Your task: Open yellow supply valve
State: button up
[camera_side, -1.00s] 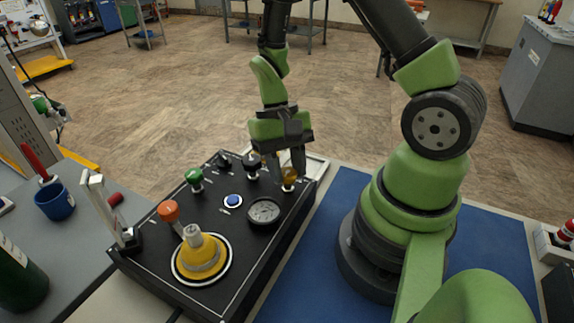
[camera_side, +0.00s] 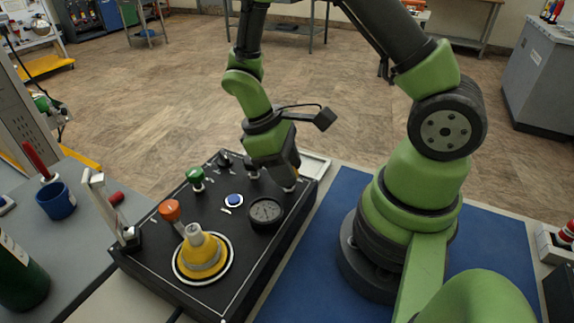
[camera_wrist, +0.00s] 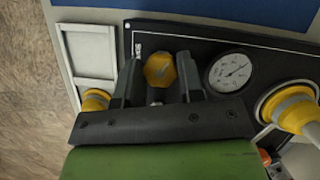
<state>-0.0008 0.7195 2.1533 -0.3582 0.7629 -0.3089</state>
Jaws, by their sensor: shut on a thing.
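The yellow supply valve is a small yellow knob (camera_wrist: 160,70) near the panel's edge in the wrist view. It sits between the two dark fingers of my gripper (camera_wrist: 159,77), which is shut on it. In the side view my gripper (camera_side: 288,187) points down at the panel's far right corner, and the fingers hide the knob there. How far the knob is turned cannot be told.
The black panel (camera_side: 222,277) carries a round gauge (camera_side: 265,213) close to my gripper, a blue button (camera_side: 233,200), a green knob (camera_side: 195,176), an orange knob (camera_side: 169,211) and a large yellow dial (camera_side: 203,257). A pale tray (camera_side: 315,166) lies behind the corner.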

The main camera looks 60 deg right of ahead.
jog(key=n+h, duration=0.1)
jog(key=n, duration=0.2)
jog(key=n+t+h, duration=0.1)
jog(key=n, duration=0.2)
jog(key=shift+a+n, duration=0.1)
jog(key=shift+n, duration=0.2)
jog(key=n+t+h, duration=0.1)
jog(key=n+t, duration=0.1)
jog(key=n, duration=0.3)
jog(key=shift+s, duration=0.1)
jog(key=shift+n, duration=0.3)
jog(key=o, duration=0.9)
jog(key=v, duration=1)
jog(key=shift+s, duration=0.15)
